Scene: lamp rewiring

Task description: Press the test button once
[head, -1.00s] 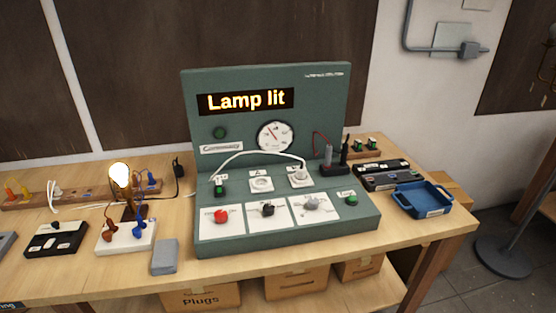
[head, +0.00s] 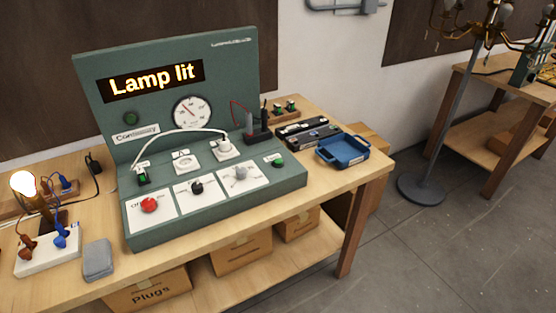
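The green test console (head: 222,72) stands on the wooden bench. Its display (head: 152,80) reads "Lamp lit". A red button (head: 149,205) sits on the left white plate of its sloped front. A black knob (head: 196,187) and a grey knob (head: 240,173) sit on the plates beside it. A small green button (head: 278,161) is at the right end, with a label too small to read. A white cable (head: 180,131) arches between a green connector (head: 143,176) and a socket. The bulb (head: 23,184) glows at the far left. Neither of my grippers is in view.
A blue tray (head: 342,152) and a black case (head: 308,132) lie right of the console. A grey block (head: 98,260) lies at the front left. Cardboard boxes (head: 240,253) sit on the lower shelf. A floor lamp (head: 424,188) and second bench (head: 490,80) stand right, with open floor before them.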

